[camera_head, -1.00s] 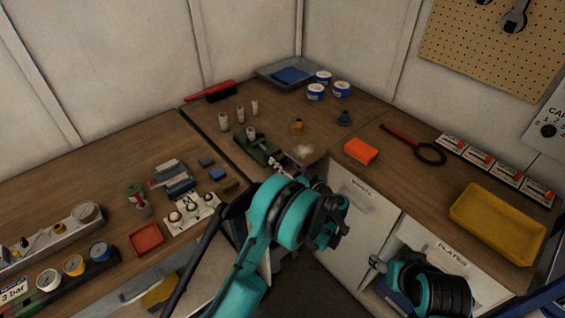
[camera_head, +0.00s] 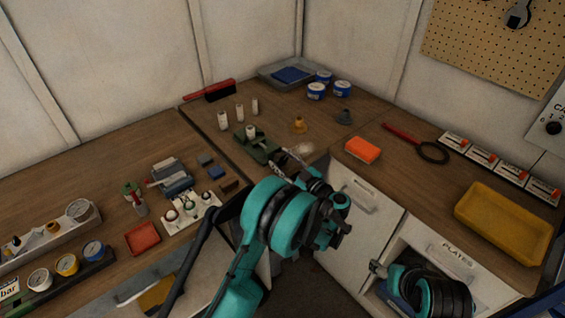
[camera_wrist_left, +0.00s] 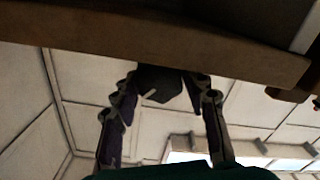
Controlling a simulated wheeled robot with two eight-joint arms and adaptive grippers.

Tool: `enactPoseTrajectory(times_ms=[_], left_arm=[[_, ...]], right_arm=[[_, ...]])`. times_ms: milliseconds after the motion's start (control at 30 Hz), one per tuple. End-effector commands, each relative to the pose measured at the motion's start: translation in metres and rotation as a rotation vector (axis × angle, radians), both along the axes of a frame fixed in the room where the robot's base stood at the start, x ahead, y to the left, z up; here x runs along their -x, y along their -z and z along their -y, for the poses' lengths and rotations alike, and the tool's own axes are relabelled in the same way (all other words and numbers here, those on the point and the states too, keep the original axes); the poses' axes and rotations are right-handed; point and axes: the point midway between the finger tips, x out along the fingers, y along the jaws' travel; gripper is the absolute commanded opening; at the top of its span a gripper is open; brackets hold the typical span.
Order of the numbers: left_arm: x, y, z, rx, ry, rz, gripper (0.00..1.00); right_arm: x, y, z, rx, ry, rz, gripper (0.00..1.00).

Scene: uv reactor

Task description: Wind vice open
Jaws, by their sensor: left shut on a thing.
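The green vice (camera_head: 262,151) sits at the front edge of the corner bench, with a pale cylinder (camera_head: 250,131) standing at its jaws. My left gripper (camera_head: 287,165) is at the vice's front end by the bench edge, partly hidden by my wrist. In the left wrist view, its two fingers (camera_wrist_left: 163,88) are closed on a dark part (camera_wrist_left: 160,80), which looks like the vice handle, just under the bench edge (camera_wrist_left: 150,40). The handle's shape is unclear. My right gripper (camera_head: 377,267) shows only in part at the lower right; its jaws cannot be made out.
Several pale cylinders (camera_head: 239,111) stand behind the vice. An orange block (camera_head: 363,150), a brass-coloured piece (camera_head: 299,125) and a magnifier-like ring tool (camera_head: 433,152) lie to the right. A yellow tray (camera_head: 503,222) is at far right. A cabinet door (camera_head: 355,200) is below the bench.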

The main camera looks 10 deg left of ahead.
Motion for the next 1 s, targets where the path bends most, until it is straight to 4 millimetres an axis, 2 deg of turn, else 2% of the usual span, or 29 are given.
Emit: enactPoseTrajectory(times_ms=[300, 767, 800, 833, 867, 1000], left_arm=[[0.0000, -0.0001, -0.0002, 0.057, 0.000, 0.073, 0.15], [0.0001, -0.0002, -0.0002, 0.063, 0.000, 0.081, 0.15], [0.0000, -0.0002, -0.0003, 0.063, 0.000, 0.081, 0.54], [0.0001, -0.0002, -0.0002, 0.063, 0.000, 0.081, 0.62], [0.0001, -0.0002, -0.0002, 0.063, 0.000, 0.081, 0.65], [0.0001, 0.0000, -0.0002, 0.063, 0.000, 0.081, 0.65]], right_arm=[[0.0000, 0.0033, 0.0000, 0.000, 0.000, 0.000, 0.65], [0.0000, 0.0034, 0.0000, 0.000, 0.000, 0.000, 0.65], [0.0000, 0.0034, 0.0000, 0.000, 0.000, 0.000, 0.65], [-0.0001, 0.0034, 0.0000, 0.000, 0.000, 0.000, 0.65], [0.0000, 0.0034, 0.0000, 0.000, 0.000, 0.000, 0.65], [0.0000, 0.0034, 0.0000, 0.000, 0.000, 0.000, 0.65]])
